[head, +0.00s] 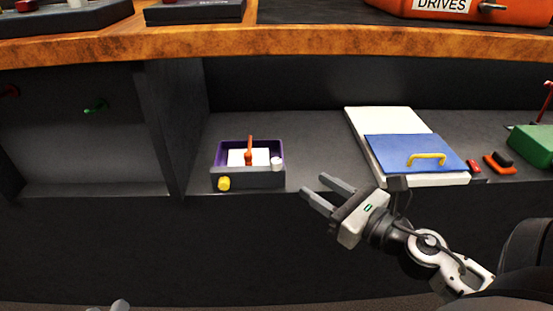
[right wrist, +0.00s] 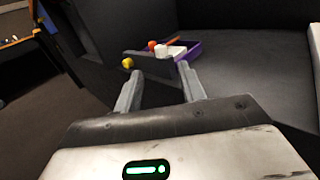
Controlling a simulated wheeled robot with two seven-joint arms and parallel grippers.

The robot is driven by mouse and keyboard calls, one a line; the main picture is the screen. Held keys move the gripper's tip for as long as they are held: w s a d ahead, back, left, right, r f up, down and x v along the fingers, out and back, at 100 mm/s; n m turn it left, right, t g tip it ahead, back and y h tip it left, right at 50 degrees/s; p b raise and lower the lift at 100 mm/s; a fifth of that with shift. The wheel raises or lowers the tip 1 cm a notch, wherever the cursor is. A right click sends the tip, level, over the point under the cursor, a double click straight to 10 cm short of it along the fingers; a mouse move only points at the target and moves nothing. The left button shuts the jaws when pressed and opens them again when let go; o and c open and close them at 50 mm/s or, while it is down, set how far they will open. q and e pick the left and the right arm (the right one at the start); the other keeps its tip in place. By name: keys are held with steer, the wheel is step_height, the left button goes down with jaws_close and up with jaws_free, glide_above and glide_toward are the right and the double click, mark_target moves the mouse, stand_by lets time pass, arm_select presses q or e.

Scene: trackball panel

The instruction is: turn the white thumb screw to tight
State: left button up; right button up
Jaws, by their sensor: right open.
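The white thumb screw (head: 277,163) is a small white knob at the right end of a small panel box (head: 247,179). The box has a grey front, purple walls and a pale inside, and stands on the grey shelf. A yellow knob (head: 223,183) is on its front left and an orange lever (head: 249,152) stands in its middle. My right gripper (head: 314,185) is open and empty, to the right of the box and apart from it. In the right wrist view the box (right wrist: 188,49) shows beyond the open fingers (right wrist: 160,88). The screw's turn cannot be read.
A white board with a blue panel (head: 390,147) and yellow handle (head: 427,158) lies to the right. Small red and orange items (head: 498,163) and a green box (head: 535,143) are farther right. A wooden ledge (head: 300,43) runs above; a partition (head: 168,125) stands left of the box.

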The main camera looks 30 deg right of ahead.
mark_target(280, 163)
arm_select(q)
steer(key=shift+a+f+m+g+y+p, duration=0.3)
steer(key=shift+a+f+m+y+p, duration=0.15)
steer(key=shift+p, duration=0.5)
arm_select(e)
steer(key=w, duration=0.4)
steer(key=w+a, duration=0.1)
steer(key=w, duration=0.3)
steer(key=w+a, duration=0.1)
steer(key=w, duration=0.3)
jaws_close()
